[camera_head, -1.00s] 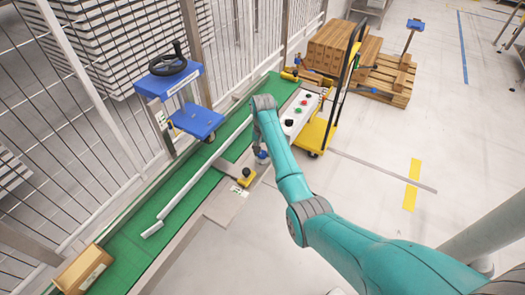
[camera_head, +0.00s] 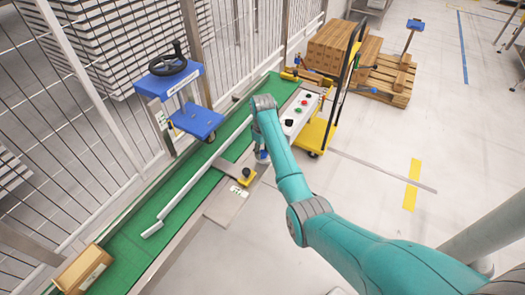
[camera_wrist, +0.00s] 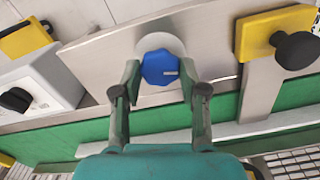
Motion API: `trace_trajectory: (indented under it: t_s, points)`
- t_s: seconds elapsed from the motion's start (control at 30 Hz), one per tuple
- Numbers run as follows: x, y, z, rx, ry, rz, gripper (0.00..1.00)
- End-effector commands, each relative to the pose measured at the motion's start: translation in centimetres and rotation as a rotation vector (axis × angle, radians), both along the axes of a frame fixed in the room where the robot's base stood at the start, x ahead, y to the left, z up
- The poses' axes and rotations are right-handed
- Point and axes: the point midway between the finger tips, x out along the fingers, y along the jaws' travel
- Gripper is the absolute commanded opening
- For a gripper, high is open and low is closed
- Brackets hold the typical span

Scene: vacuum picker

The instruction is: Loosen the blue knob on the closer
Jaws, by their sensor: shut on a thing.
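The blue knob (camera_wrist: 160,67) has a light pointer mark on its face and sits on a round pale base on a metal plate (camera_wrist: 105,62). My gripper (camera_wrist: 160,75) has one finger on each side of the knob and is shut on it. The pointer mark faces right in the wrist view. In the head view my gripper (camera_head: 262,156) is at the end of the teal arm, low over the conveyor's edge, and mostly hides the knob. I cannot tell where the closer's body ends.
A yellow block with a black knob (camera_wrist: 294,50) stands close at the right in the wrist view. A grey control box (camera_wrist: 40,90) is at the left. The green conveyor (camera_head: 112,250) runs along the fence.

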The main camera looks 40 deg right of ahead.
Motion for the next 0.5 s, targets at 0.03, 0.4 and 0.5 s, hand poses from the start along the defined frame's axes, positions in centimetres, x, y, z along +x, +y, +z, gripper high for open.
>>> trace_trajectory:
  t_s: [0.03, 0.4, 0.5]
  points:
    - [-0.02, 0.02, -0.05, 0.000, 0.001, 0.042, 0.08]
    - [-0.02, 0.02, -0.05, 0.000, 0.001, 0.389, 0.08]
    - [-0.02, 0.02, -0.05, 0.001, 0.001, 0.476, 0.08]
